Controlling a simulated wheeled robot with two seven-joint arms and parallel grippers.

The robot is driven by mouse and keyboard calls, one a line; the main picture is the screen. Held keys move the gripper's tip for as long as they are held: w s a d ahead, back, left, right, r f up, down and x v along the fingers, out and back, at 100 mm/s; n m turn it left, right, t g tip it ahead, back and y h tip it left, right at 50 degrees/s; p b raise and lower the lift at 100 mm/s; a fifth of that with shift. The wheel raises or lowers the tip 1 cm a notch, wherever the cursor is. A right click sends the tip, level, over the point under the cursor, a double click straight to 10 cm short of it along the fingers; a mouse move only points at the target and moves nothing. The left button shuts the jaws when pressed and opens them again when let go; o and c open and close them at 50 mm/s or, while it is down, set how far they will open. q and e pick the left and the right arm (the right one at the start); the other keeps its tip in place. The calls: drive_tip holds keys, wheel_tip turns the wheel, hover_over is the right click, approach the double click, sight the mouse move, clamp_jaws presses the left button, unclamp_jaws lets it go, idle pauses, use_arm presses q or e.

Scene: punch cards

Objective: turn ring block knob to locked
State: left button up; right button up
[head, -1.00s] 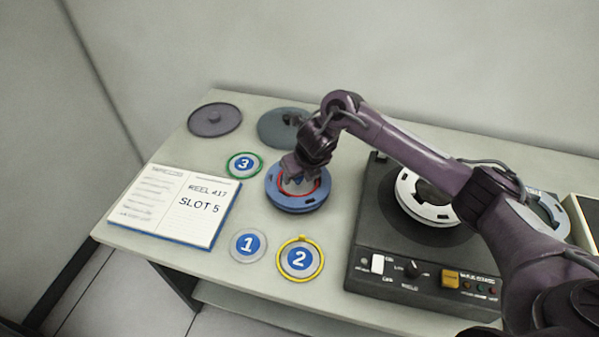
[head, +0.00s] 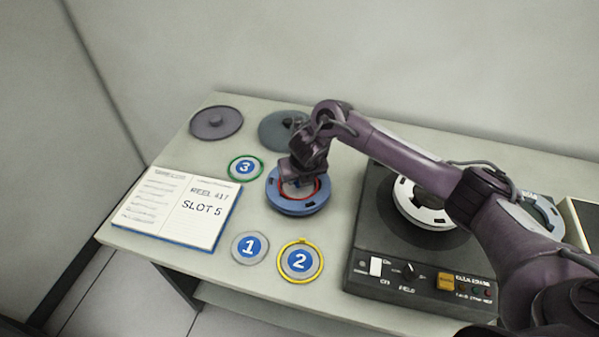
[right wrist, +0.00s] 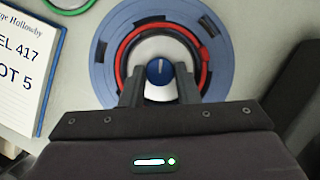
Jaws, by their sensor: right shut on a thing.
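The ring block (head: 297,207) is a round blue disc on the table, with a red ring (head: 320,190) inside it. In the right wrist view the ring block (right wrist: 112,85) shows dark patches around its face. At its centre is a blue knob (right wrist: 159,70) with a white pointer line, on a white base; the line points nearly straight up in that view. My right gripper (right wrist: 159,88) is over the block's centre, its two fingers either side of the knob, shut on it. In the head view the right gripper (head: 296,184) largely hides the knob. My left gripper is not in view.
An open book (head: 165,215) lies left of the block. Number discs 1 (head: 249,247), 2 (head: 300,261) and 3 (head: 245,167) lie around it. A dark reel machine (head: 376,240) stands close on the right. Two grey discs (head: 216,122) (head: 270,132) lie behind.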

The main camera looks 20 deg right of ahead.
drive_tip(key=m+p, duration=0.2)
drive_tip(key=m+h+p, duration=0.1)
drive_tip(key=m+p, duration=0.1)
drive_tip(key=m+h+p, duration=0.1)
drive_tip(key=m+p, duration=0.1)
drive_tip(key=shift+w+a+r+g, duration=0.1)
drive_tip(key=shift+a+r+g, duration=0.2)
drive_tip(key=shift+g, duration=0.1)
drive_tip(key=m+h+p, duration=0.1)
drive_tip(key=m+p, duration=0.1)
drive_tip(key=shift+f+m+g, duration=0.1)
drive_tip(key=shift+m+g, duration=0.2)
drive_tip(key=shift+m, duration=0.1)
drive_tip(key=shift+w+a+f+m+g+h+p, duration=0.15)
drive_tip(key=shift+m+p, duration=0.25)
drive_tip(key=shift+m, duration=0.2)
drive_tip(key=shift+d+r+m+g+h+p, duration=0.15)
drive_tip(key=shift+m+p, duration=0.25)
drive_tip(key=shift+m, duration=0.2)
drive_tip(key=shift+f, duration=0.15)
drive_tip(key=o, duration=1)
drive_tip(key=shift+a, duration=0.1)
drive_tip(key=shift+c, duration=0.2)
